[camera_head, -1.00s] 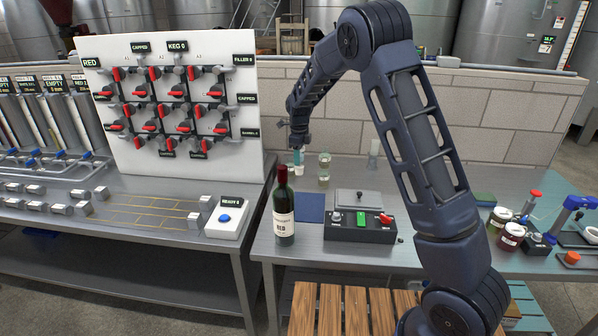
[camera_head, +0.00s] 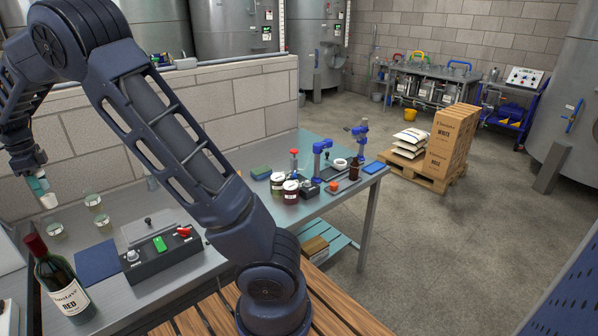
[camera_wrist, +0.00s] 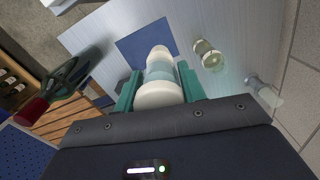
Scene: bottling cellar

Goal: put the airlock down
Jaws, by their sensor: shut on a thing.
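The airlock (camera_head: 48,201) is a small white and pale translucent piece hanging from my gripper (camera_head: 38,184) at the left of the head view. In the wrist view, my gripper's two teal fingers (camera_wrist: 158,88) are shut on the airlock (camera_wrist: 158,97), one on each side. Its wide white end is nearest the camera and its narrower white end points away. It appears to be held above the metal bench (camera_head: 135,205). Its exact height over the bench is hard to tell.
A wine bottle (camera_head: 62,280) stands at the front left beside a blue mat (camera_head: 97,262). Small glass jars (camera_head: 93,201) stand near my gripper. A control box (camera_head: 160,254) is right of the mat. Lidded jars (camera_head: 291,192) and blue-handled tools (camera_head: 318,160) occupy the bench's far end.

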